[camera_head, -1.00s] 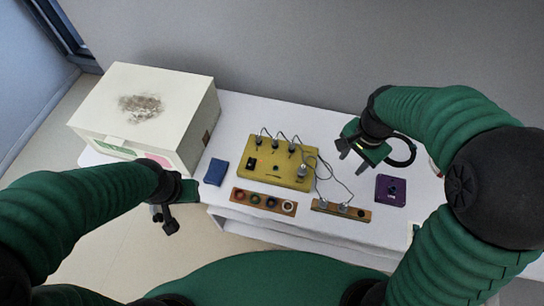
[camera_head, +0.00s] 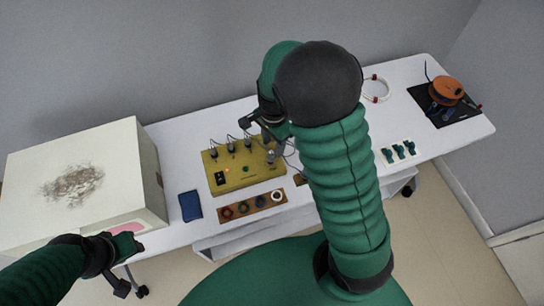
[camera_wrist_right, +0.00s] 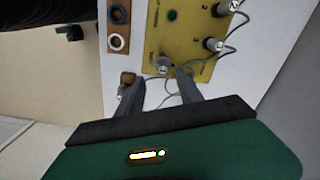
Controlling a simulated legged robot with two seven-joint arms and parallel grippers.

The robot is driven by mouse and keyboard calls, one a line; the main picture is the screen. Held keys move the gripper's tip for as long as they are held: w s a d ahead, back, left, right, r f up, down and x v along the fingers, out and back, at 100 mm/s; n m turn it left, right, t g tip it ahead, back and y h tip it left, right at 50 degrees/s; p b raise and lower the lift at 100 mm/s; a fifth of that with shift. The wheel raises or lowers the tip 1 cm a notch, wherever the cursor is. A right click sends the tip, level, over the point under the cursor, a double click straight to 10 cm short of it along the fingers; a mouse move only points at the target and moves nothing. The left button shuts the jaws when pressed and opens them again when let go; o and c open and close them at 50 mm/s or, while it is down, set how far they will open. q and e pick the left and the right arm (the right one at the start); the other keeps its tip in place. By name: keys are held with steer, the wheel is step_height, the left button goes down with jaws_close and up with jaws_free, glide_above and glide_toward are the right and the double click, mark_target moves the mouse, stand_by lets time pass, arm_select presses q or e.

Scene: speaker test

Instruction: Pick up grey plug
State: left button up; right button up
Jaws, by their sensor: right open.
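A grey plug (camera_wrist_right: 162,64) with a cable stands at a corner of the yellow box (camera_head: 236,179). In the right wrist view it lies just beyond and between the fingertips of my right gripper (camera_wrist_right: 160,78). That gripper is open, with nothing held between its fingers. In the head view it hangs over the box's right end (camera_head: 258,133), partly hidden by my arm. More grey plugs (camera_wrist_right: 214,44) with cables sit along the box's back edge. Another grey plug is partly seen by the wooden block (camera_wrist_right: 128,78), close to one finger. My left gripper (camera_head: 128,266) is low at left, beside the white box.
Thin cables loop around the right gripper's fingers. A wooden strip with coloured rings (camera_head: 252,203) lies in front of the yellow box. A blue box (camera_head: 190,206) and a large white box (camera_head: 120,165) stand left. An orange reel (camera_head: 446,90) lies far right on the table.

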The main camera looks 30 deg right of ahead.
mark_target(271, 152)
steer(key=shift+w+a+f, duration=0.15)
steer(key=shift+a+f, duration=0.5)
steer(key=shift+f, duration=0.35)
steer(key=f, duration=0.2)
steer(key=d+f, duration=0.1)
steer(key=f, duration=0.2)
steer(key=shift+w+d+b, duration=0.1)
steer(key=shift+w+b, duration=0.1)
steer(key=shift+b, duration=0.15)
steer(key=shift+d, duration=0.25)
steer(key=shift+a+r, duration=0.1)
steer(key=shift+a, duration=0.35)
steer(key=c, duration=0.6)
jaws_close()
